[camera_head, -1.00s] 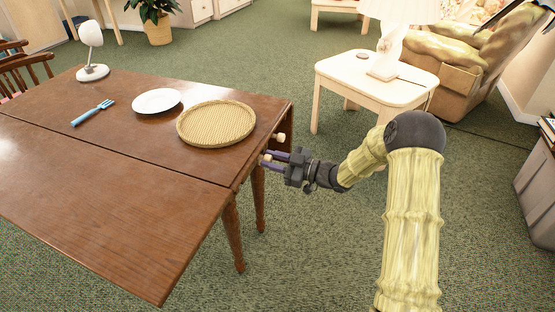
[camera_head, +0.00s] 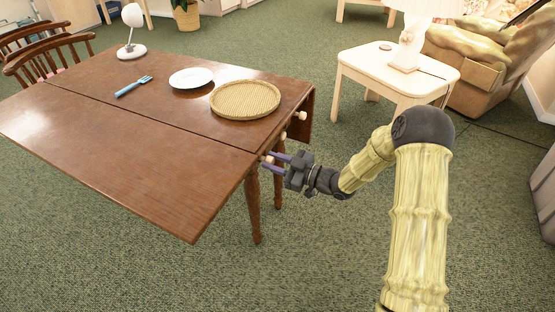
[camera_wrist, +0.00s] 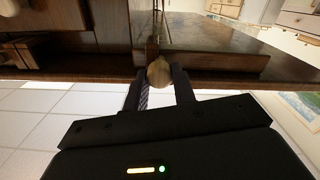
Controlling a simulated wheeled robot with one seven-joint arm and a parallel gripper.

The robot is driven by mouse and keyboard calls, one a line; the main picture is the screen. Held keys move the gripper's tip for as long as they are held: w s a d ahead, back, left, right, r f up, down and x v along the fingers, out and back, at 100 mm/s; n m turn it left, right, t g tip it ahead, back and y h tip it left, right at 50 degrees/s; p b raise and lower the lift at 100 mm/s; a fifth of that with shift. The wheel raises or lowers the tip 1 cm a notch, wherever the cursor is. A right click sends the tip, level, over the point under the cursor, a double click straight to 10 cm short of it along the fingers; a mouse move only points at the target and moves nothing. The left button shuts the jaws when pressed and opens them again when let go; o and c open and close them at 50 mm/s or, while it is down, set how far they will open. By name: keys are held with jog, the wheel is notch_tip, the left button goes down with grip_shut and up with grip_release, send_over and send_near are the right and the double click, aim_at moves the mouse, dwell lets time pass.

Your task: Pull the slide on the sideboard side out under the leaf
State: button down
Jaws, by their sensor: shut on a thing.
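The brown wooden table (camera_head: 150,100) has its near leaf (camera_head: 140,160) up, level with the top. Its far-right leaf (camera_head: 306,108) hangs down. Pale round knobs show along the right end: one at the far side (camera_head: 301,115) and one nearer (camera_head: 283,135). My gripper (camera_head: 270,159) is at this end, close to the seam of the near leaf. It is shut on another round knob (camera_wrist: 159,74), which sits between the fingers in the wrist view, against the dark wood. The slide's length is hidden under the table.
A table leg (camera_head: 252,205) is below my gripper. A cream side table (camera_head: 385,75) stands behind; carpet is clear in front.

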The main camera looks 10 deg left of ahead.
jog(key=shift+s+a+f, duration=0.1)
jog(key=shift+s+a, duration=0.1)
jog(key=shift+s, duration=0.1)
jog(key=c, duration=1.1)
grip_release()
jog(key=shift+c, duration=0.2)
jog(key=shift+d, duration=0.2)
jog(key=shift+s+d, duration=0.1)
jog(key=shift+d, duration=0.2)
jog(key=p+v, duration=0.2)
jog(key=v, duration=1.4)
jog(key=shift+s+d+p, duration=0.15)
jog(key=shift+d+p, duration=0.05)
jog(key=shift+p, duration=0.1)
